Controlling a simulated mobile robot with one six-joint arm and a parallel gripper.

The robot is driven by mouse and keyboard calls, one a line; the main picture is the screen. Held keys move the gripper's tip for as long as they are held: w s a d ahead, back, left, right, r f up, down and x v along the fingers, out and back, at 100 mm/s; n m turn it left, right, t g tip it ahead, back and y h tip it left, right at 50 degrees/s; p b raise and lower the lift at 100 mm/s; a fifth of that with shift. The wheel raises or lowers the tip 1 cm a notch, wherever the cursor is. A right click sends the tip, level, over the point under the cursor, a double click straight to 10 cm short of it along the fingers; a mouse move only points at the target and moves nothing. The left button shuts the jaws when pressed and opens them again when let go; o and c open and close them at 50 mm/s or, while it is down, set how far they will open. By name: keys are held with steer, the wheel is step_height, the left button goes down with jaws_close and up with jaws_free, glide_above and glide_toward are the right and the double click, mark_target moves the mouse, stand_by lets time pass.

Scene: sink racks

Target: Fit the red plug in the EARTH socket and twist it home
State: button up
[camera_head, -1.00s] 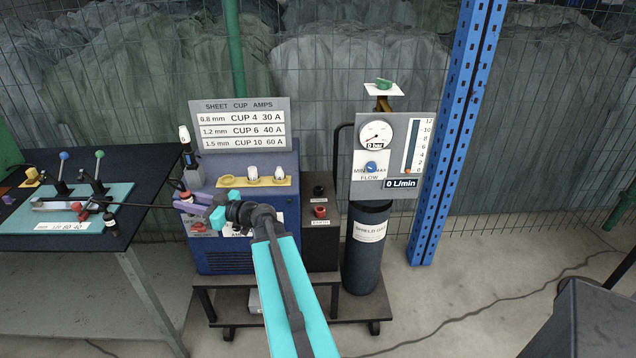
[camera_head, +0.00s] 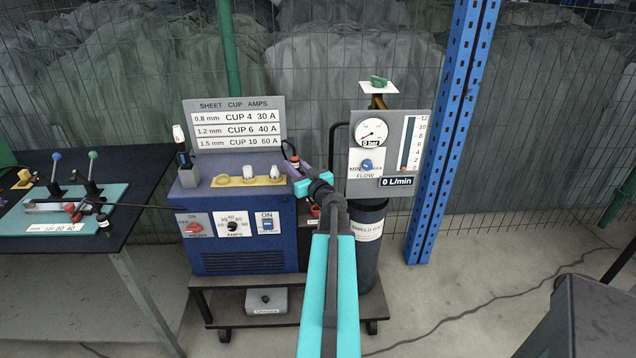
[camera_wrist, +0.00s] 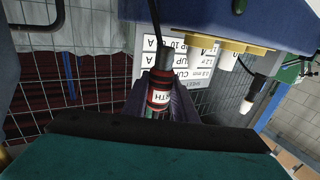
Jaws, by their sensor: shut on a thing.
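The red plug (camera_wrist: 159,97), a black and red cylinder with a white label ending in "RTH", sits between my gripper's fingers (camera_wrist: 160,108) in the wrist view. A black cable runs from its top end. In the head view the plug (camera_head: 294,162) is in front of the upper right of the blue machine, held by my gripper (camera_head: 298,170), which is shut on it. A red socket (camera_head: 315,211) shows beside my arm on the dark box right of the machine. My arm hides most of that box and its label. The plug is apart from the socket.
The blue welding machine (camera_head: 240,215) stands on a trolley, with cups on a yellow strip (camera_head: 248,181). A dark gas cylinder (camera_head: 368,222) and gauge panel (camera_head: 388,140) stand close on the right. A bench (camera_head: 60,225) with a teal board is at left.

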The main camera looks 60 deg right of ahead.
steer(key=s+d+f+m+g+h+b, duration=0.2)
steer(key=s+d+f, duration=0.3)
steer(key=f, duration=0.3)
steer(key=shift+d+h+b, duration=0.15)
steer(key=shift+h+b, duration=0.35)
steer(key=shift+h, duration=0.1)
steer(key=shift+p, duration=0.5)
steer(key=shift+f+b, duration=1.75)
steer(key=shift+f, duration=1.2)
steer(key=shift+p, duration=0.9)
steer(key=shift+f+b, duration=0.9)
steer(key=shift+f, duration=0.75)
